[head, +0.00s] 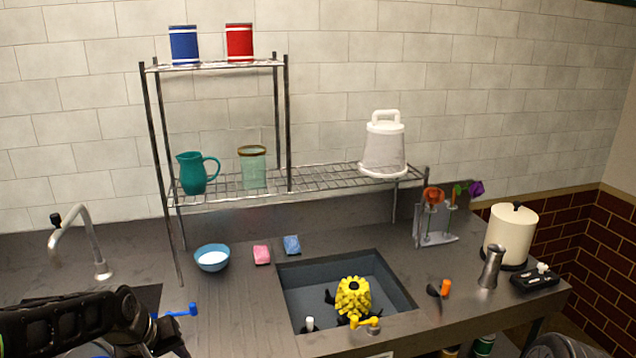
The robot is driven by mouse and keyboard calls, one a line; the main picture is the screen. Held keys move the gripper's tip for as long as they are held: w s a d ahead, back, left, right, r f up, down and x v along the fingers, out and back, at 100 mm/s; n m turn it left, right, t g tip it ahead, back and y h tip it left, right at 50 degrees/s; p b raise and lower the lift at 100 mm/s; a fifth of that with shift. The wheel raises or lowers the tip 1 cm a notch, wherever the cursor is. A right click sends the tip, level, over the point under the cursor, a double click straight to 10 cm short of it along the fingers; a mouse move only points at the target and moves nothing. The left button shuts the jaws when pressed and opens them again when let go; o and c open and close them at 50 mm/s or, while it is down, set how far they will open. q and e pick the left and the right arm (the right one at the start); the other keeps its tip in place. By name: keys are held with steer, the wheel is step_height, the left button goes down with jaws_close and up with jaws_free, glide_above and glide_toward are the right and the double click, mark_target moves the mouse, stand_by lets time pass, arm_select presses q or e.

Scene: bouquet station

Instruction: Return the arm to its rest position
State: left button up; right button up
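A black jointed arm link of mine (75,318) comes in from the left at the bottom left corner, over the counter's front left part. It bends downward near a small blue lever-like piece (182,311), and no gripper fingers show on it. My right gripper is not in view. A dark rounded shape (562,346) is cut off at the bottom right edge, and I cannot tell what it is.
The counter (225,300) has a sunken basin (300,277) holding a spiky yellow object (353,297). A wire shelf (325,175) holds a teal jug (192,173), glass jar (252,167) and white lidded bucket (384,150). A tap (90,240) stands left; a cream canister (511,234) stands right.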

arm_select(q)
steer(key=s+d+f+m+h, duration=0.2)
steer(key=d+f+m, duration=0.1)
steer(key=d+f, duration=1.2)
steer(key=s+d+f+g, duration=0.1)
steer(key=s+d+f, duration=0.2)
steer(key=s+f, duration=0.2)
steer(key=s+d+f+m+g, duration=0.1)
steer(key=s+d+f, duration=0.2)
steer(key=s+f, duration=0.3)
steer(key=s+d+f+g+h, duration=0.1)
steer(key=s+f, duration=0.4)
steer(key=s, duration=0.6)
steer(key=shift+s+d+f+g, duration=0.2)
steer(key=shift+d+g, duration=0.3)
steer(key=shift+d, duration=0.7)
steer(key=shift+w, duration=0.1)
